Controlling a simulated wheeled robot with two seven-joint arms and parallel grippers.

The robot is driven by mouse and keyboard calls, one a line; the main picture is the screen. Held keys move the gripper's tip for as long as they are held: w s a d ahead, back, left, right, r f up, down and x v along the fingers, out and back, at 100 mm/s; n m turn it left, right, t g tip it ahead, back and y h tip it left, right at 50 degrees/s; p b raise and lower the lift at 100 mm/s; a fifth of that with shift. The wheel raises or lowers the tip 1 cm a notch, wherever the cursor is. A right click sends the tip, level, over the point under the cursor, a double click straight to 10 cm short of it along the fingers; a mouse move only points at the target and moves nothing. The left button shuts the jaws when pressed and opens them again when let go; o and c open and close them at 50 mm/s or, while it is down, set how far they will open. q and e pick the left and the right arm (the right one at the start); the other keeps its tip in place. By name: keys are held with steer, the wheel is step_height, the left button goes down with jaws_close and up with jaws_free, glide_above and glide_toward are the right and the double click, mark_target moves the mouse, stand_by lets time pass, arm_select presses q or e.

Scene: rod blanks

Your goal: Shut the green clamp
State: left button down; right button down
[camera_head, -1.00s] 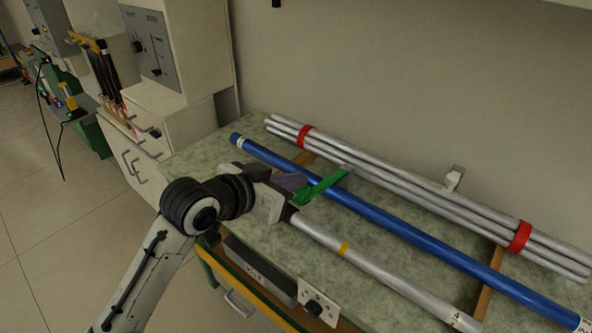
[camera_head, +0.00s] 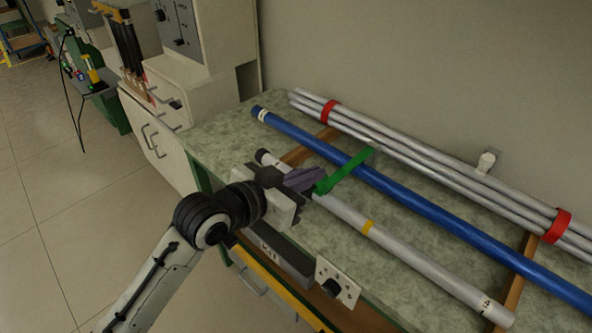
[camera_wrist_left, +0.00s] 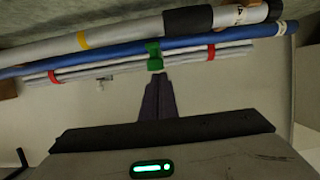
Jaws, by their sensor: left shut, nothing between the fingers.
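The green clamp (camera_head: 345,170) shows as a narrow green bar slanting from beside the grey rod across the blue rod. In the left wrist view the clamp (camera_wrist_left: 154,56) is a small green block over the blue rod and near the silver rods. I cannot tell whether it is open or closed. My left gripper (camera_head: 319,173) is shut and empty, with its purple-grey fingertips close to the clamp's near end. In the wrist view its fingertips (camera_wrist_left: 156,80) point at the clamp; contact is unclear. My right gripper is not in view.
A grey rod with a yellow band (camera_head: 410,255), a long blue rod (camera_head: 440,222) and several silver rods with red bands (camera_head: 440,165) lie on the green-topped bench (camera_head: 222,143). Wooden strips lie beneath them. A socket plate (camera_head: 338,283) is at the front edge. Cabinets stand at left.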

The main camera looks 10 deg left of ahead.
arm_select(q)
steer(key=shift+s+d+f, duration=0.2)
steer(key=shift+s+f, duration=0.05)
steer(key=shift+f, duration=0.45)
step_height(320, 180, up, 6)
steer(key=p, duration=0.5)
steer(key=a+f+b+v, duration=0.1)
steer(key=b+v, duration=0.1)
steer(key=v, duration=0.8)
step_height(320, 180, down, 12)
steer(key=a+n+y, duration=0.1)
steer(key=n+y, duration=0.1)
steer(key=s+f+n+g+y, duration=0.1)
steer(key=s+f+g, duration=0.1)
steer(key=s+f, duration=0.6)
steer(key=s+a+f+g+y, duration=0.1)
steer(key=s+f, duration=0.7)
steer(key=f, duration=0.5)
steer(key=shift+a+f+n+g+p, duration=0.25)
steer(key=shift+f+n+g+p, duration=0.05)
steer(key=shift+f+n+g, duration=0.1)
